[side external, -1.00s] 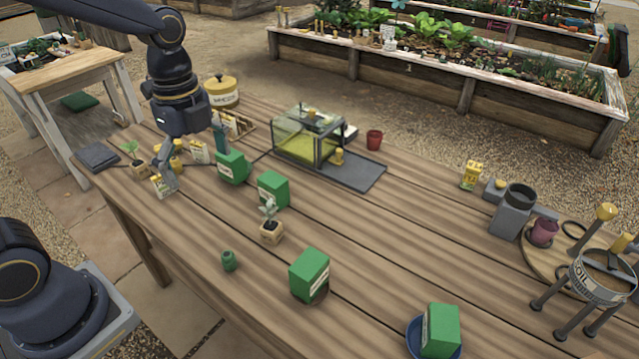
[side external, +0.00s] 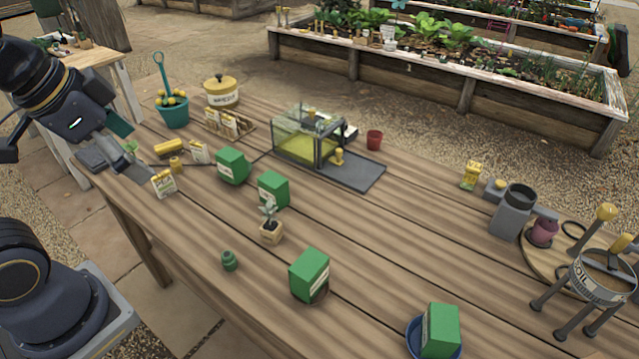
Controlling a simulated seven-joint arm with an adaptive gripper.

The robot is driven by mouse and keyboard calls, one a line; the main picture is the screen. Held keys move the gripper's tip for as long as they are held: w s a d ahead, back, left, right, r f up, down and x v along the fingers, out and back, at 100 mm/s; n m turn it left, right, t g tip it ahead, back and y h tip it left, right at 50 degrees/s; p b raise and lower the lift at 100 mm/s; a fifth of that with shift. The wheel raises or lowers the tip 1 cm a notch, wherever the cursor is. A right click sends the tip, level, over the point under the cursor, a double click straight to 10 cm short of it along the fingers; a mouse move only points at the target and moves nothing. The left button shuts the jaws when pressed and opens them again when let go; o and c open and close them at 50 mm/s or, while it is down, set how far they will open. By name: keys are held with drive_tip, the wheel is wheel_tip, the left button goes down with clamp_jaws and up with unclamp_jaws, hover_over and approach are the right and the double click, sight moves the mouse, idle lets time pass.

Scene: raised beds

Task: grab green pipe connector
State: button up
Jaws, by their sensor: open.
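A small dark-green ribbed piece (side external: 229,260), which looks like the green pipe connector, stands on the wooden table near its front edge, left of a green box. My gripper (side external: 130,152) is at the table's far left end, well up and left of the connector and apart from it. Its fingers are spread, one pointing down beside a seed packet and one higher to the right. I see nothing held between them, though a small green seedling shows behind.
Several green boxes (side external: 309,275) stand along the table. A potted seedling (side external: 271,229) is behind the connector. Seed packets (side external: 163,184), a teal pot (side external: 173,112) with a trowel and a glass tank (side external: 305,138) stand farther back. The table right around the connector is clear.

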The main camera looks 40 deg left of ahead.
drive_tip(key=n, duration=0.3)
drive_tip(key=shift+w+f+n, duration=0.2)
drive_tip(key=shift+f+n, duration=0.1)
drive_tip(key=shift+n, duration=0.1)
drive_tip(key=c, duration=0.7)
